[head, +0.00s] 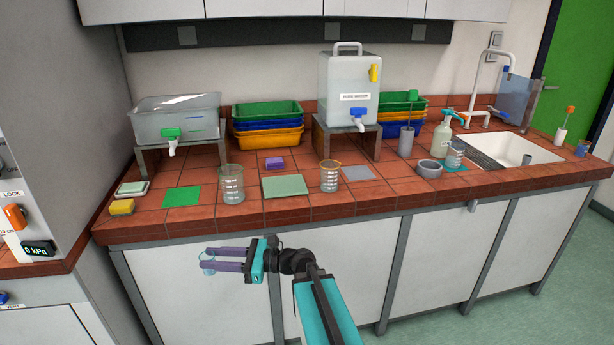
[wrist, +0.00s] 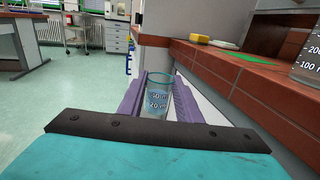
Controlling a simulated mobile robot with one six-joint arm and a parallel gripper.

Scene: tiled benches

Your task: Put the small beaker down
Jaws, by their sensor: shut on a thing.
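The small beaker (wrist: 157,97) is clear with white volume marks and stands upright between the purple fingers of my gripper (wrist: 160,100) in the wrist view. In the head view my gripper (head: 208,259) is in front of the bench's cabinet doors, below the worktop edge. It is shut on the small beaker, of which only a little (head: 208,268) shows between the fingers there. The tiled worktop (head: 150,222) is above and behind the gripper.
A large beaker (head: 231,184) and a yellow-rimmed beaker (head: 330,176) stand near the front edge. Between them lies a pale green pad (head: 285,186). A green square (head: 182,196) and a yellow sponge (head: 122,207) lie at left, a grey square (head: 357,172) at right. A sink (head: 520,150) is far right.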

